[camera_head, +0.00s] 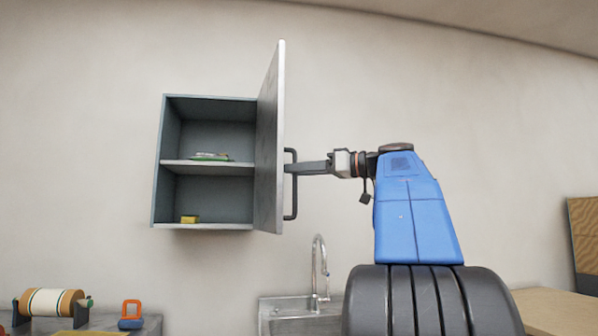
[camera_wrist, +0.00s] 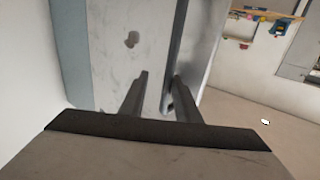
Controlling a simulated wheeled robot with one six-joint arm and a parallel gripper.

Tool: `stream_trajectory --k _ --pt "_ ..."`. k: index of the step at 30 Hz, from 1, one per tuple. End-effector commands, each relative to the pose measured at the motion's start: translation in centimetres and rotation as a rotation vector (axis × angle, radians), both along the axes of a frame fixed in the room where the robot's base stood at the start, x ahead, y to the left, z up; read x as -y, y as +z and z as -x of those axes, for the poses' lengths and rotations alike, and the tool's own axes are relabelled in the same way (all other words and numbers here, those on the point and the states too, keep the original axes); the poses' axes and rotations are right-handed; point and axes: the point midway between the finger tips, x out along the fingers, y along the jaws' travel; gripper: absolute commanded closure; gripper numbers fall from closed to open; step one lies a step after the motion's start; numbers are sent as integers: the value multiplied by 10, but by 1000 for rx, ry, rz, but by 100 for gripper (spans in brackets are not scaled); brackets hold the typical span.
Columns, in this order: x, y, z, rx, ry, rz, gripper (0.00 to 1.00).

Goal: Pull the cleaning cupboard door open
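The cleaning cupboard (camera_head: 157,165) hangs on the wall, and its grey door (camera_head: 269,150) stands wide open, swung out from the right side. A dark bar handle (camera_head: 290,205) is on the door's outer face. My gripper (camera_head: 292,167) is at the handle, reaching in from the right. In the wrist view my gripper (camera_wrist: 160,76) has its two fingers apart, with the handle (camera_wrist: 185,40) running down between them, close to the right finger. A gap shows between the left finger and the handle. The door face (camera_wrist: 125,45) lies beyond the fingertips.
The cupboard shelf (camera_head: 225,168) bears a small green-white item (camera_head: 211,157); a yellow block (camera_head: 189,219) sits at the bottom. Below are a sink (camera_head: 285,308) with a tap (camera_head: 317,265) and an orange-blue padlock-like object (camera_head: 131,315).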

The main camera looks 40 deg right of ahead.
Motion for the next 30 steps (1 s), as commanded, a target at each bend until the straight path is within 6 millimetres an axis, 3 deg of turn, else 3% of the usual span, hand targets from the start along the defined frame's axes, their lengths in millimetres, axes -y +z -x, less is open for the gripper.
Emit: stream_trajectory --k 11,30 --pt "8 1 14 0 -3 1 71" --pt "50 0 89 0 -3 1 71"
